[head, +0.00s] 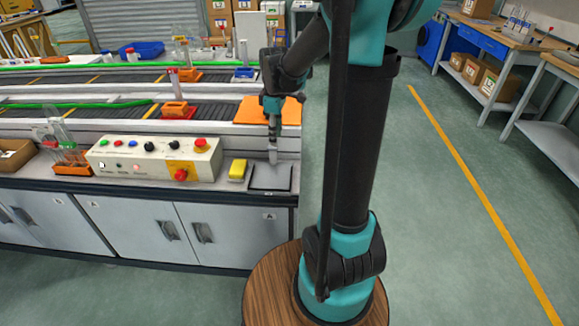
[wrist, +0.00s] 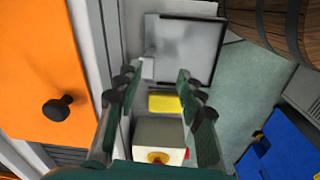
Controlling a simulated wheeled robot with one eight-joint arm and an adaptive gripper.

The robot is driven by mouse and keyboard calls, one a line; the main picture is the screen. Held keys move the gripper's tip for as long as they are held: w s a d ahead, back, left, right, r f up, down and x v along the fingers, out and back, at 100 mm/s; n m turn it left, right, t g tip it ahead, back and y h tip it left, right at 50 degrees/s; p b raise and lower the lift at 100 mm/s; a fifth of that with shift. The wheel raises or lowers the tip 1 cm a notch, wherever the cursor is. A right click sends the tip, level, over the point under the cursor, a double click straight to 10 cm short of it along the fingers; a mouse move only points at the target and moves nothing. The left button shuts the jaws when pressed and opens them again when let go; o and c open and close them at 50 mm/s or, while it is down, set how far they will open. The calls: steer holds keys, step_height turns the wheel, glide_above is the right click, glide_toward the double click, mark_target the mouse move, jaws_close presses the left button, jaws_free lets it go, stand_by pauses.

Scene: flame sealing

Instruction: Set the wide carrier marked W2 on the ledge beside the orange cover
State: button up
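The orange cover (head: 258,112) lies on the conveyor's right end; in the wrist view the cover (wrist: 40,65) fills the left side and shows a black knob. My gripper (head: 272,138) is over the ledge (head: 214,190), at the cover's near edge. In the wrist view its fingers (wrist: 157,85) are apart, with nothing visible held between them. Orange carriers stand on the conveyor (head: 174,109), farther back (head: 186,75), and at the ledge's left (head: 73,166), holding tubes. No W2 mark is readable, so I cannot tell which carrier is W2.
A control box (head: 150,159) with buttons, a yellow block (head: 238,169) and a black-edged square plate (head: 270,180) are on the ledge. A small pale upright piece (head: 273,155) shows below my gripper. A blue carrier (head: 245,73) stands behind. Open floor lies to the right.

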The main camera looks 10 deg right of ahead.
steer(key=s+d+f+m+t, duration=0.1)
steer(key=s+f+m, duration=0.3)
steer(key=s, duration=0.5)
steer(key=s+d+f+m+t, duration=0.2)
steer(key=s+f+m, duration=0.2)
steer(key=s+m, duration=0.4)
steer(key=shift+s+f+t, duration=0.15)
steer(key=shift+s+t, duration=0.15)
steer(key=shift+s, duration=0.9)
steer(key=shift+o, duration=0.4)
steer(key=shift+d, duration=0.1)
